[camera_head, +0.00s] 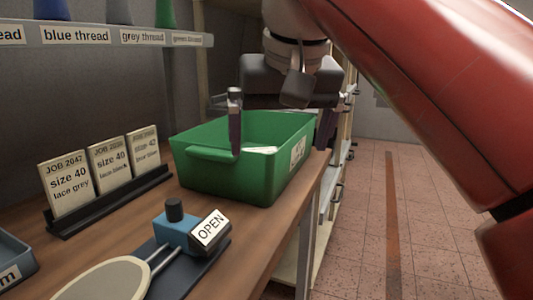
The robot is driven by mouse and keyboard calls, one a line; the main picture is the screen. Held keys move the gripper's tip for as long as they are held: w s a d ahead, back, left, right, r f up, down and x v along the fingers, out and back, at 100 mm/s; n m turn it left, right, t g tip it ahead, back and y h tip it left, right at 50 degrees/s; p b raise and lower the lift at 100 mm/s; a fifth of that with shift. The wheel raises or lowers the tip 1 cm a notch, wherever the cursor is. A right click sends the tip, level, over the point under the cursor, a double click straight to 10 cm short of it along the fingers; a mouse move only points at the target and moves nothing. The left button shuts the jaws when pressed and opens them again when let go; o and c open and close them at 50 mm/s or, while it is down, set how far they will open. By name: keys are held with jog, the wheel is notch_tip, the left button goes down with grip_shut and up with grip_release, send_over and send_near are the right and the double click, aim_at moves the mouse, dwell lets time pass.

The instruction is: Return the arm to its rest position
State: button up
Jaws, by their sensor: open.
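My gripper (278,128) hangs over the green bin (207,165) at the far part of the workbench. Its two fingers are wide apart, one in front of the bin's left side and one by its right end. Nothing shows between them. My red arm comes in from the upper right and covers much of that side. Something pale lies inside the bin, mostly hidden by its wall. I cannot tell whether the fingers touch the bin.
A rack with several job cards (103,173) stands left on the workbench (265,235). A blue device with an OPEN label (209,229) sits in front. A thread shelf (110,37) is above. Shelving stands behind the bin. The tiled floor (420,225) at right looks clear.

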jog(key=s+d+f, duration=0.3)
jog(key=d+f, duration=0.1)
jog(key=f, duration=0.6)
jog(key=s+d+f+m, duration=0.1)
jog(key=s+d+f, duration=0.2)
jog(key=f, duration=0.8)
jog(key=s+d+f+m+t+h, duration=0.1)
jog(key=s+d+f, duration=0.2)
jog(key=d+f, duration=0.3)
notch_tip(320, 180, down, 5)
jog(key=shift+s+d, duration=0.2)
jog(key=shift+s, duration=0.05)
